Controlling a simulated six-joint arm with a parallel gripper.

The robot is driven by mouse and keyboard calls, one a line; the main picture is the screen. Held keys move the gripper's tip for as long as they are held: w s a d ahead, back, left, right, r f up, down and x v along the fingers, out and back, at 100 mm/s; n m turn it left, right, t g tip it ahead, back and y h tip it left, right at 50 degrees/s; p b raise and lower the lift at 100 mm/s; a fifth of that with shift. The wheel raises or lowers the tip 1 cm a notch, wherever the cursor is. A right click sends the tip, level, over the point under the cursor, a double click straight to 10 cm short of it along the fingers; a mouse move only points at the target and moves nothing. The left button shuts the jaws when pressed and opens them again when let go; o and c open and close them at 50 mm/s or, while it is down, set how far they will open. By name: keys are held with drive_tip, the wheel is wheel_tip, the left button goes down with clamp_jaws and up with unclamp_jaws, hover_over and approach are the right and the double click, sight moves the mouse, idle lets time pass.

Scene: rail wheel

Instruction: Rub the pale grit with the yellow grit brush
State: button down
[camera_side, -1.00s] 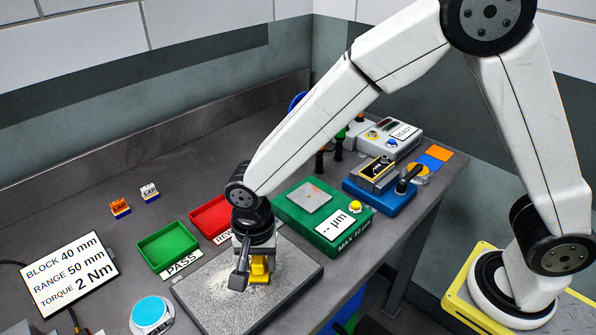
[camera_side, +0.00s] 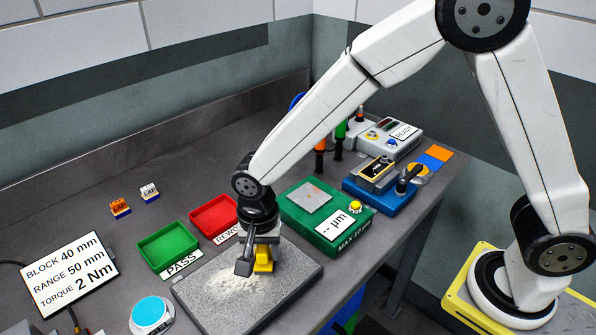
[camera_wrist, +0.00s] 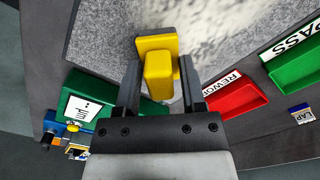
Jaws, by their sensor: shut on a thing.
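The yellow grit brush (camera_side: 264,258) is upright in my gripper (camera_side: 256,262), which is shut on it; the brush also fills the middle of the wrist view (camera_wrist: 158,70) between the two dark fingers (camera_wrist: 160,85). The brush is low over the grey speckled plate (camera_side: 300,268); I cannot tell whether it touches. The pale grit (camera_side: 236,284) lies as a smeared patch on the plate, to the left of and in front of the brush in the side view. In the wrist view the pale grit (camera_wrist: 225,25) shows beyond the brush, up and to the right.
Beside the plate are a green PASS tray (camera_side: 168,246), a red REWORK tray (camera_side: 213,215) and a green gauge box (camera_side: 320,217). A blue-topped round device (camera_side: 151,312) stands at front left. A blue vise-like fixture (camera_side: 382,192) stands at right.

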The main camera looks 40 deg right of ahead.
drive_tip(key=shift+a, duration=5.4)
drive_tip(key=shift+w+a, duration=0.1)
drive_tip(key=shift+a, duration=0.15)
drive_tip(key=shift+w, duration=0.4)
drive_tip(key=shift+w+d, duration=0.15)
drive_tip(key=shift+d, duration=7)
wheel_tip(320, 180, up, 8)
